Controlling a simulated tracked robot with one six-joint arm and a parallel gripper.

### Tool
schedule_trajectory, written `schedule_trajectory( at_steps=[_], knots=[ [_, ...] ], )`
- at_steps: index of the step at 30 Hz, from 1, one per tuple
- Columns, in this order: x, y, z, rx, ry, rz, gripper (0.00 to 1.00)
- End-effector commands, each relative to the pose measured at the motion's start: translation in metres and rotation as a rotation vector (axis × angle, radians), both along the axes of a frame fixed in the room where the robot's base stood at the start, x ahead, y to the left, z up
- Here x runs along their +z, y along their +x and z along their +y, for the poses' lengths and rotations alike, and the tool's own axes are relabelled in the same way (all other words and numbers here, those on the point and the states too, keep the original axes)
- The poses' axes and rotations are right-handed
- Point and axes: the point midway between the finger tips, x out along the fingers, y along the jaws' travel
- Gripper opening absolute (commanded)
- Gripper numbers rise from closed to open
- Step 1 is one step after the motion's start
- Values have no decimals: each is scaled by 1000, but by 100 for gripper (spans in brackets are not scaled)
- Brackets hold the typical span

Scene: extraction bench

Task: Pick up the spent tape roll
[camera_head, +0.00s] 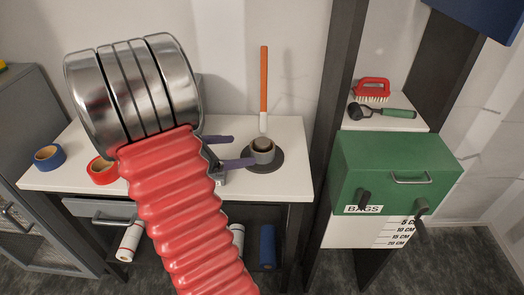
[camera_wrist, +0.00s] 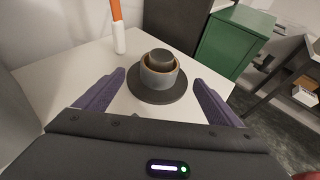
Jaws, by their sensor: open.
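A grey tape roll with a thin tan core (camera_head: 262,157) sits around a dark post on a round dark base (camera_head: 266,168), on the white bench top. I take it for the spent roll. The roll also shows in the wrist view (camera_wrist: 157,80), upright, with its base (camera_wrist: 158,97) under it. My gripper (camera_head: 244,150) is open and empty, its two purple fingers low over the bench just left of the roll. In the wrist view the fingers (camera_wrist: 159,78) point at the roll, one on each side, with gaps and no visible contact.
An orange and white stick (camera_head: 264,85) stands behind the roll. Blue tape (camera_head: 49,157) and red tape (camera_head: 102,170) lie on the bench at left. A dark post (camera_head: 335,110) and a green bags box (camera_head: 395,170) stand at right. The bench's front right is clear.

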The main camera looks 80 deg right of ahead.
Motion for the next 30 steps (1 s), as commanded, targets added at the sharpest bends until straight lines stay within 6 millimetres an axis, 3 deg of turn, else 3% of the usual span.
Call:
schedule_trajectory(
  at_steps=[12, 30],
  knots=[
    [-22, -34, -40, -2, 1, 0, 88],
    [-29, -44, -52, -1, 1, 0, 88]
  ],
)
